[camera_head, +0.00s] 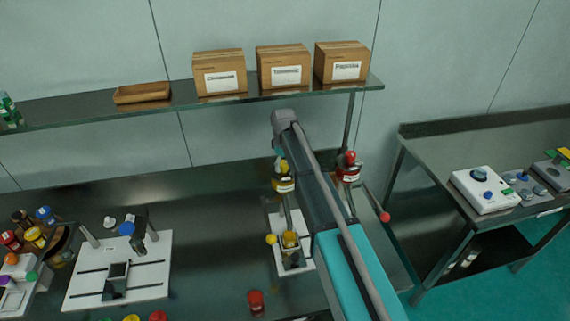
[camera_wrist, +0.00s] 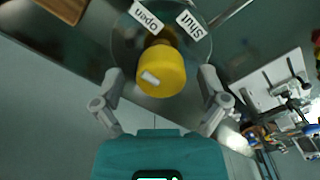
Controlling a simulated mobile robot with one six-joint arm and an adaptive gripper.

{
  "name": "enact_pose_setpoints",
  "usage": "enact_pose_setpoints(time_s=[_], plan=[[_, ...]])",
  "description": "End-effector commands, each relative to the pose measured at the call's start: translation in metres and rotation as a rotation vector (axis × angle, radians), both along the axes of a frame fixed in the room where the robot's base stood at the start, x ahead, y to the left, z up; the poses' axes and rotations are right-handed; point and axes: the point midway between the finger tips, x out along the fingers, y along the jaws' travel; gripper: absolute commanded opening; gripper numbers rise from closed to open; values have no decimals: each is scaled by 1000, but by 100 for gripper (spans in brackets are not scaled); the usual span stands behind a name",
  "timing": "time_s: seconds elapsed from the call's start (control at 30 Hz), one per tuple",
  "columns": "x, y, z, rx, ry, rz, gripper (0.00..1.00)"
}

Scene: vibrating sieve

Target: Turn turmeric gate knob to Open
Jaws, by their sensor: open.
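The yellow turmeric gate knob (camera_wrist: 161,70) fills the middle of the wrist view, with a short white mark on its face. A white "Open" label (camera_wrist: 146,17) and a white "Shut" label (camera_wrist: 191,25) sit on the round plate behind it, Open to the left and Shut to the right. My gripper (camera_wrist: 161,78) is open, one finger on each side of the knob; I cannot tell whether either finger touches it. In the head view, the yellow-labelled gate unit (camera_head: 284,184) is partly hidden behind my arm.
A red gate unit (camera_head: 348,168) stands right of my arm. Above is a shelf (camera_head: 160,112) with labelled cardboard boxes (camera_head: 284,67) and a wooden tray (camera_head: 141,93). A white-based stand (camera_head: 140,268) is at left; a side table (camera_head: 445,150) with devices is at right.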

Motion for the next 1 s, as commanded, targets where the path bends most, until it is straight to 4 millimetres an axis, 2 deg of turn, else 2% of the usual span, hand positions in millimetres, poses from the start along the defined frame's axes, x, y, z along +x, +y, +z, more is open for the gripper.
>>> enact_pose_setpoints(time_s=[0.37, 0.47, 0.57, 0.77, 1.0], plan=[[-1, -1, 0, 1, 0, -3, 94], [-8, -9, -4, 1, 0, -27, 94], [-21, -26, -9, 1, -1, -81, 94], [-70, -83, -29, 0, 0, -288, 94], [-157, -163, -58, 0, -1, -643, 94]])
